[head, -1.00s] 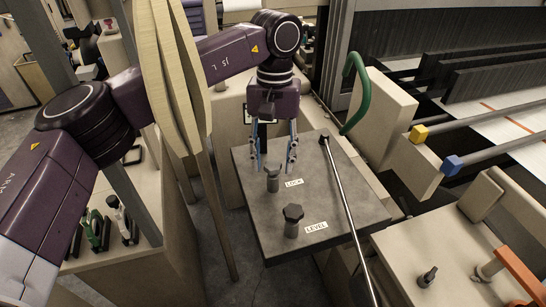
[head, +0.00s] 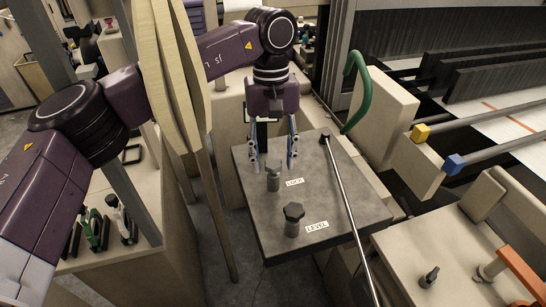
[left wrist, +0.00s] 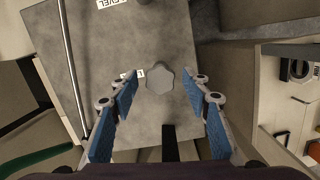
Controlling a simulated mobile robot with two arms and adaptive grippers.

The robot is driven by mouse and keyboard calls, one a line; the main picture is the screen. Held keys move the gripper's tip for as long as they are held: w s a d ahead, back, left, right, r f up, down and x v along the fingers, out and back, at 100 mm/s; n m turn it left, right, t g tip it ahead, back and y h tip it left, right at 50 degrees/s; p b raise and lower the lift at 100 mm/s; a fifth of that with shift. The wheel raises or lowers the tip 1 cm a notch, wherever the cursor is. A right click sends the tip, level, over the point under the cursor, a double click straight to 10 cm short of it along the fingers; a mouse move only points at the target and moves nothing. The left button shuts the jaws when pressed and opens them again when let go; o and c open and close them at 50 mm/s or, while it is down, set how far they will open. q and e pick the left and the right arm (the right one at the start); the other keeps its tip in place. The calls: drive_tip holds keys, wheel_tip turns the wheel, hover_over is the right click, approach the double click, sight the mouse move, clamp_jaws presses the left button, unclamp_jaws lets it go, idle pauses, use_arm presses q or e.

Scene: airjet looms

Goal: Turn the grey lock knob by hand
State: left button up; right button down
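The grey lock knob (head: 273,170) stands on the dark grey plate (head: 262,222), beside its LOCK label (head: 294,182). In the left wrist view the lock knob (left wrist: 160,79) shows from above, ahead of the gap between the blue-padded fingers. My left gripper (head: 274,162) is open, with its fingers spread behind and above the lock knob, and nothing is held. The left wrist view shows the open fingers (left wrist: 160,98) apart from the knob on both sides. A second dark knob (head: 293,218) stands nearer the front by the LEVEL label (head: 316,227). My right gripper does not show.
A long metal lever (head: 345,195) slants across the plate's right side. A green curved handle (head: 356,90) stands behind it.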

use_arm(q)
drive_tip(key=shift+r+p, duration=2)
drive_tip(key=shift+r, duration=1.1)
